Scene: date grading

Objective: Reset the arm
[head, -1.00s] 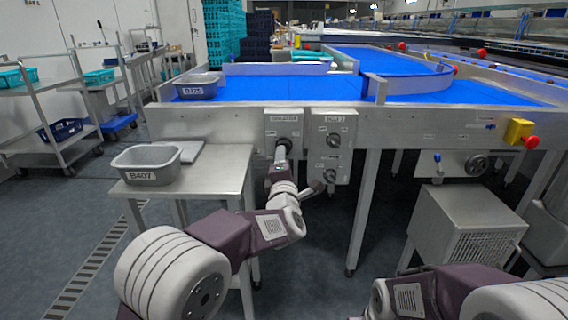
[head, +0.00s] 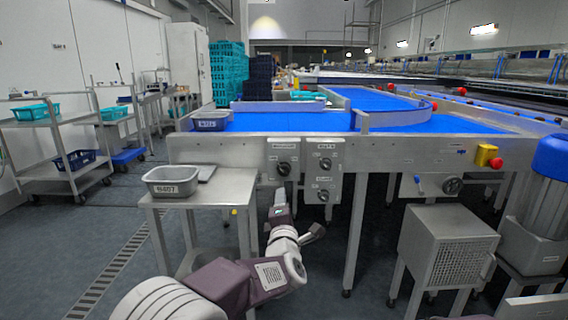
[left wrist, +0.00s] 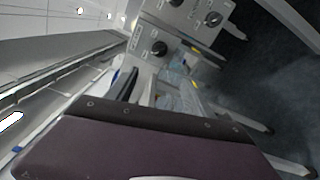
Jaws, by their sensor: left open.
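My left arm comes in from the bottom left in the head view. Its gripper (head: 280,197) is open and hangs below the left control panel (head: 284,147), apart from that panel's dark knob (head: 283,168). In the left wrist view the same knob (left wrist: 159,48) shows in full, with nothing around it. Part of a dark finger shows there, and my wrist cover hides much of the lower picture. My right arm and gripper are out of view.
A steel side table (head: 222,187) with grey tub B407 (head: 172,189) stands left of the gripper. A right panel (head: 322,162) with two knobs adjoins. A steel cabinet (head: 441,254) stands at right.

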